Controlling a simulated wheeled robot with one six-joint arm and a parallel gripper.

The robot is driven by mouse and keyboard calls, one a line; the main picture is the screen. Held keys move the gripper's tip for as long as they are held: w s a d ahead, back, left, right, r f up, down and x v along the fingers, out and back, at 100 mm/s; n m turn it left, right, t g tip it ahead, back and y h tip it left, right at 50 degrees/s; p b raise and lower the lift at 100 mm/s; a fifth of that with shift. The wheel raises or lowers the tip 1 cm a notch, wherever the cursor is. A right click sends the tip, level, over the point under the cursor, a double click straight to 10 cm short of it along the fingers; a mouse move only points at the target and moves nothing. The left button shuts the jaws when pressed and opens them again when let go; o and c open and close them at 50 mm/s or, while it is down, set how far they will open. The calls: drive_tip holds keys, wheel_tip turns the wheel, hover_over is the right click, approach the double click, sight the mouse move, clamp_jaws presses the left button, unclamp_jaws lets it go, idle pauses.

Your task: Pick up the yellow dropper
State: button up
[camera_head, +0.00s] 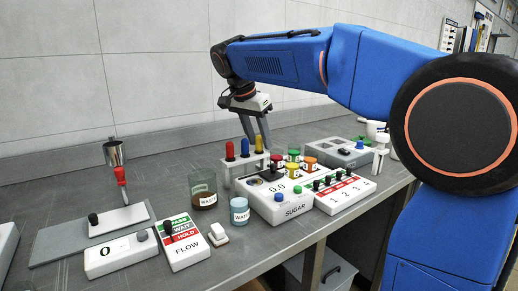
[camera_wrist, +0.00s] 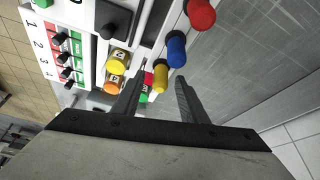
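The yellow dropper (camera_head: 259,144) stands upright at the right end of a clear rack (camera_head: 228,178), beside a blue and a red dropper. Its yellow bulb (camera_wrist: 161,76) shows in the wrist view between the fingertips. My gripper (camera_head: 257,142) is open, pointing down at the yellow dropper with a finger to either side. In the wrist view my gripper (camera_wrist: 159,82) shows a gap between each finger and the bulb. The blue dropper (camera_head: 245,147) and red dropper (camera_head: 230,150) are to its left. The yellow dropper's lower part is hard to make out.
Several small colored-lid jars (camera_head: 293,156) stand just right of the rack. The white sugar scale (camera_head: 283,205) and a numbered switch panel (camera_head: 345,194) are in front. A brown-filled beaker (camera_head: 204,190) and a water cup (camera_head: 239,212) stand at front left. The wall is behind.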

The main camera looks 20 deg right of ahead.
drive_tip(key=shift+c, duration=0.6)
clamp_jaws()
wheel_tip(320, 180, up, 15)
idle(0.8)
